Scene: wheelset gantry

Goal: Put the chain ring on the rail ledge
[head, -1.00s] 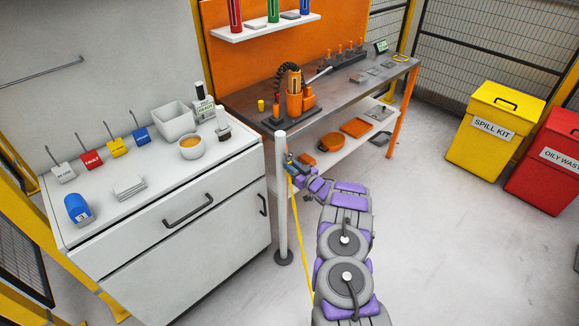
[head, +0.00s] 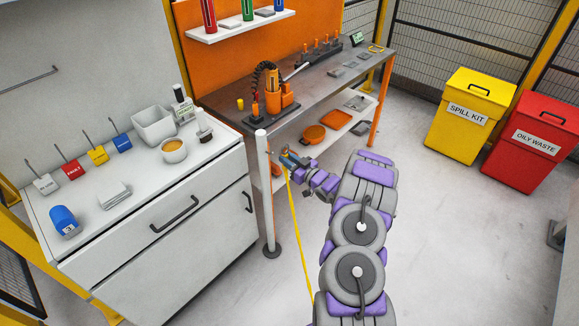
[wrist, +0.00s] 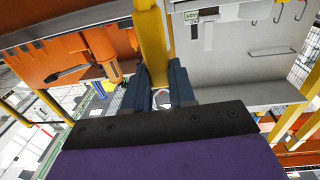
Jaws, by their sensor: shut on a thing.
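My gripper (head: 284,158) is just right of the top of a white post (head: 265,190), apart from it in the picture. A thin yellow strand (head: 299,235) runs from the gripper down toward the floor at the lower middle. I cannot make out for certain which surface is the rail ledge.
A white cabinet (head: 150,270) with cups and padlocks stands left. A grey workbench (head: 325,88) with an orange tool (head: 271,100) stands behind the gripper. Yellow (head: 472,118) and red (head: 540,150) bins stand right. The floor between is clear.

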